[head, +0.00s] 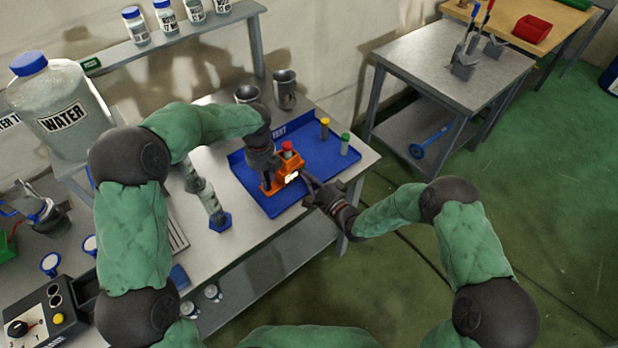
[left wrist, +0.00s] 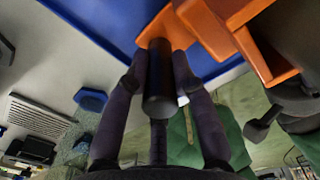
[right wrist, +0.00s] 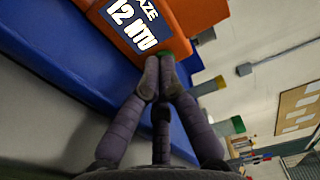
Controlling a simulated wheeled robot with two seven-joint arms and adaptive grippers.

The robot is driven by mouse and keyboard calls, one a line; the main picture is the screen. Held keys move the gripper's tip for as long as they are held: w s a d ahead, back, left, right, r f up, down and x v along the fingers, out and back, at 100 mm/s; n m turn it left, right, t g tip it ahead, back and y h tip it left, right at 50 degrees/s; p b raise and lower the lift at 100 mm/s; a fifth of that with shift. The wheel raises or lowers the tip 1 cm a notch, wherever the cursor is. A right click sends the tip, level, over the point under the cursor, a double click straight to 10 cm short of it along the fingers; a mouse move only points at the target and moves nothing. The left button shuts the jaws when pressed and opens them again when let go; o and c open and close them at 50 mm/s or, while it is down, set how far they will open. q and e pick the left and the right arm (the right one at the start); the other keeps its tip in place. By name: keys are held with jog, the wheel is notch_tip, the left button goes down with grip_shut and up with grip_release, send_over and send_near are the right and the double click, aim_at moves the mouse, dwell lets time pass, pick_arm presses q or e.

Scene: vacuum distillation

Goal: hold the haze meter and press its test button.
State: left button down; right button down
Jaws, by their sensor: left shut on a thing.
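The orange haze meter (head: 283,176) stands at the front of the blue tray, with a red part on top and a lit display. In the left wrist view its black handle (left wrist: 160,75) is between the fingers of my left gripper (head: 266,172), which is shut on it. My right gripper (head: 308,181) is at the meter's right side. In the right wrist view its fingertips (right wrist: 157,72) are together with nothing between them, right at a green button (right wrist: 166,56) below the display (right wrist: 137,22). The display reads "HAZE 12 NTU". I cannot tell whether the fingertips touch the button.
The blue tray (head: 257,195) also holds a yellow-capped vial (head: 325,128) and a green-capped vial (head: 345,143) behind the meter. Metal cups (head: 285,92) stand at the back. A blue-based glass piece (head: 217,212) is left of the tray. The floor to the right is clear.

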jog(key=shift+s+f, duration=0.3)
jog(key=v, duration=0.7)
jog(key=shift+d+r, duration=0.3)
pick_arm(q)
jog(key=c, duration=1)
grip_release()
jog(key=shift+o, duration=0.2)
notch_tip(320, 180, up, 12)
jog(key=shift+f, duration=0.1)
pick_arm(e)
jog(key=shift+r, duration=0.1)
